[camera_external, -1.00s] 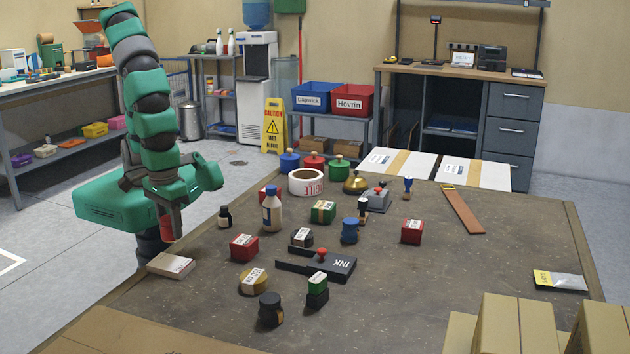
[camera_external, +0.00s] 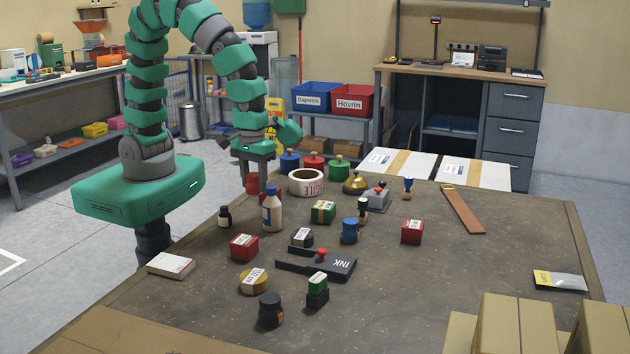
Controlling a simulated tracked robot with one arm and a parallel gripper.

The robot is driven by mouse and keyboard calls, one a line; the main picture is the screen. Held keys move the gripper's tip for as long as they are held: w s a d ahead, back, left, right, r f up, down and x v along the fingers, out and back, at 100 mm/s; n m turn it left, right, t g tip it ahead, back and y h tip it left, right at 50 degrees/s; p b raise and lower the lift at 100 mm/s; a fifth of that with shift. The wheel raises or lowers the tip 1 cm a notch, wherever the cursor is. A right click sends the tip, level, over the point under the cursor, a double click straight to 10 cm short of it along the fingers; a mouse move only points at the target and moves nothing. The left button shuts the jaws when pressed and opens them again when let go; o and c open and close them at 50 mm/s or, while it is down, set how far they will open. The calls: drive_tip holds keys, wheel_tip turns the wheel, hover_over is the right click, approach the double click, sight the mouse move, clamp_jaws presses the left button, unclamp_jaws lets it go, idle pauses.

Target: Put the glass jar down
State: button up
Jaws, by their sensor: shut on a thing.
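My gripper (camera_external: 253,176) points down at the table's far left edge, behind the white bottle with a blue cap (camera_external: 272,210). It is shut on a small red thing (camera_external: 252,185), partly hidden by the fingers. This seems to be the jar, but I cannot make out glass or a lid. I cannot tell whether its bottom touches the table.
A white tape roll (camera_external: 306,182) is right of my gripper, with blue (camera_external: 289,162), red (camera_external: 314,166) and green (camera_external: 339,168) knobbed pots behind it. The table's right middle (camera_external: 500,250) is clear.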

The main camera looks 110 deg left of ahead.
drive_tip(key=a+r, duration=0.1)
drive_tip(key=a, duration=0.7)
hover_over(324, 205)
drive_tip(key=shift+f, duration=2.45)
drive_tip(key=shift+f, duration=0.1)
drive_tip(key=o, duration=1)
drive_tip(key=shift+o, duration=0.2)
wheel_tip(324, 205, up, 12)
